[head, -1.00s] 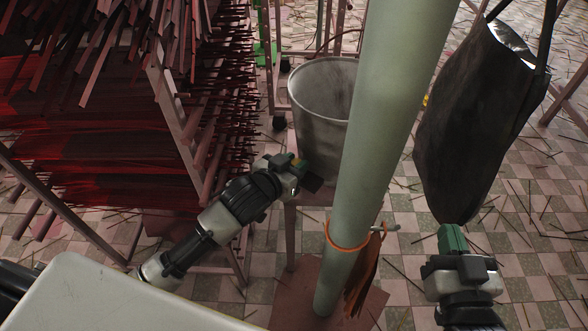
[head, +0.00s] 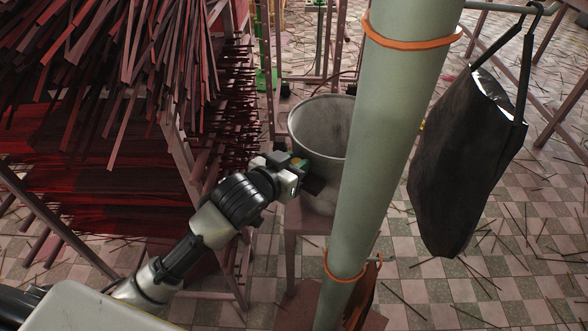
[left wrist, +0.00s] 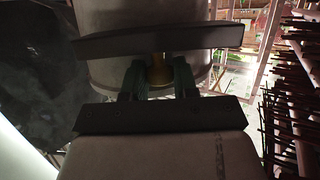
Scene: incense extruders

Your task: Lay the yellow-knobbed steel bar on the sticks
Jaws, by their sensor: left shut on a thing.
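My left gripper (head: 297,165) is in front of the metal bucket and shut on the steel bar's yellow knob, which shows between the fingers in the left wrist view (left wrist: 158,72). The steel bar (left wrist: 205,37) is a long dark strip across that view, beyond the fingertips. In the head view only a dark end of the bar (head: 314,186) shows beside the gripper. Dark red and brown sticks (head: 90,210) lie in thick layers on a rack at the left, apart from the bar. My right gripper is out of view.
The grey bucket (head: 318,118) stands on a stand right behind the left gripper. A pale green post (head: 375,150) rises to the right of the gripper. A black bag (head: 462,175) hangs farther right. Loose sticks litter the tiled floor (head: 510,270).

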